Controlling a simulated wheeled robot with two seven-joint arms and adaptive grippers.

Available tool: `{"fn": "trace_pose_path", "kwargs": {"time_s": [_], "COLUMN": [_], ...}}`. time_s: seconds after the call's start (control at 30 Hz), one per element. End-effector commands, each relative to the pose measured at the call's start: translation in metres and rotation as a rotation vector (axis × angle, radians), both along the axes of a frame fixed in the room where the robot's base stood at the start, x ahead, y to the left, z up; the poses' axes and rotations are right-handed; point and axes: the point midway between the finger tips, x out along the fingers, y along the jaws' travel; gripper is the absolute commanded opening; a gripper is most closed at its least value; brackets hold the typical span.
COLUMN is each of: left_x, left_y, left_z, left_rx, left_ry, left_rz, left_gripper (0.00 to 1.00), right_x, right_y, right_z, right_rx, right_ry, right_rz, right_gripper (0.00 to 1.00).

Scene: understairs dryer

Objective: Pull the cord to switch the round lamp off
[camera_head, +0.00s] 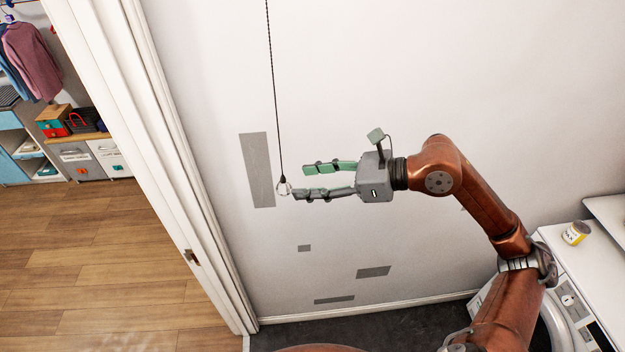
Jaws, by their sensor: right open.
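A dark twisted cord (273,90) hangs down from the top of the picture in front of the white wall. A small clear ring-like pull (284,188) is at its lower end. My right gripper (298,182) is open, reaching in from the right, with its fingers pointing left. The tip of its lower finger is at the pull in the picture; I cannot tell whether they touch. The upper finger's tip is a little right of the cord. The round lamp is not in view. My left gripper is not in view.
A white door frame (150,130) stands left of the cord, with a wooden floor (110,270) beyond it. A white washing machine or dryer (570,300) is at the lower right, with a small yellow-and-white can (575,233) on top.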

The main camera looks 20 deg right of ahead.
Motion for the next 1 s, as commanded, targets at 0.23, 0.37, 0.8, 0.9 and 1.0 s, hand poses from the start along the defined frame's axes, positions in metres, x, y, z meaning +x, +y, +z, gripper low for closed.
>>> {"fn": "trace_pose_path", "kwargs": {"time_s": [0.23, 0.37, 0.8, 0.9, 1.0], "left_x": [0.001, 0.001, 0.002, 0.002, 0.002], "left_y": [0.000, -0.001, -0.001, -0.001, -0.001], "left_z": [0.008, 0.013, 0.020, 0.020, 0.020], "left_rx": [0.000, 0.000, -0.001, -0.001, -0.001], "left_ry": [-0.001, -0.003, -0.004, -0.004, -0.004], "left_rz": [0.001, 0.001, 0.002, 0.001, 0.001], "left_gripper": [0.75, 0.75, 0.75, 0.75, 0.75], "right_x": [0.013, 0.025, 0.045, 0.045, 0.045], "right_y": [0.014, 0.029, 0.054, 0.053, 0.053], "right_z": [-0.009, -0.016, -0.032, -0.032, -0.032], "right_rx": [-0.027, -0.025, -0.025, -0.026, -0.026], "right_ry": [-0.001, -0.001, -0.001, 0.000, 0.000], "right_rz": [-0.004, -0.003, -0.004, -0.004, -0.004], "right_gripper": [0.46, 0.46, 0.46, 0.46, 0.44]}}
